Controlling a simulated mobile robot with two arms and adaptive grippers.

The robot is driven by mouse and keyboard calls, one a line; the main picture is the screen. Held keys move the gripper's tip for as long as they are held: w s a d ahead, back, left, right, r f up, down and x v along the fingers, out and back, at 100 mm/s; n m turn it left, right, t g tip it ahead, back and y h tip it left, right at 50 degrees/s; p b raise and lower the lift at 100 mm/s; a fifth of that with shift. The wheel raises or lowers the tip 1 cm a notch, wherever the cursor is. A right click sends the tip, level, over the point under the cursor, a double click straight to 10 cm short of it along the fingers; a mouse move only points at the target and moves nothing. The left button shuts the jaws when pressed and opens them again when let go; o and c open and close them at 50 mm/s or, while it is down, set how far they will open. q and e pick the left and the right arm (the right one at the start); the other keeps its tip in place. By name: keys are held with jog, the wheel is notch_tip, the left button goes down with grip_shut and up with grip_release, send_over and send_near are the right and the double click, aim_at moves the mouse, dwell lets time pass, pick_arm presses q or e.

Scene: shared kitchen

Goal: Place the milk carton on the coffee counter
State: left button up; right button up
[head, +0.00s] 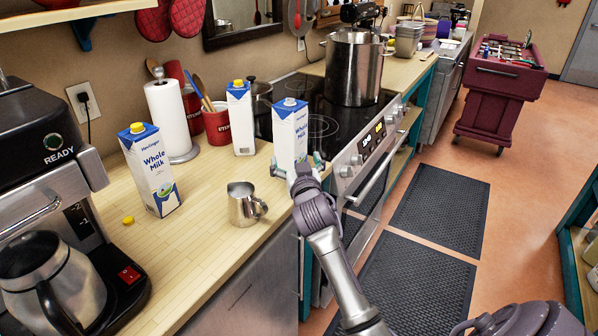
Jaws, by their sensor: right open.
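Three blue-and-white milk cartons stand upright on the wooden counter (205,222). One with a yellow cap (153,172) is at left near the coffee machine. Another with a yellow cap (241,120) is further back. The third, with a white cap (291,128), is by the stove's left edge. My right gripper (298,163) is open at the lower part of this white-capped carton, with its fingers spread to either side. I cannot tell whether they touch it. The carton's base is partly hidden by the gripper. My left gripper is out of view.
A coffee machine (30,150) with a steel pot (50,280) is at left. A steel jug (243,205) stands near the front edge. A loose yellow cap (128,219), paper towel roll (170,118) and red canister (216,125) are nearby. A large pot (354,70) sits on the stove.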

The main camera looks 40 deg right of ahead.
jog(key=v, duration=0.6)
jog(key=shift+w, duration=0.1)
dwell(0.3)
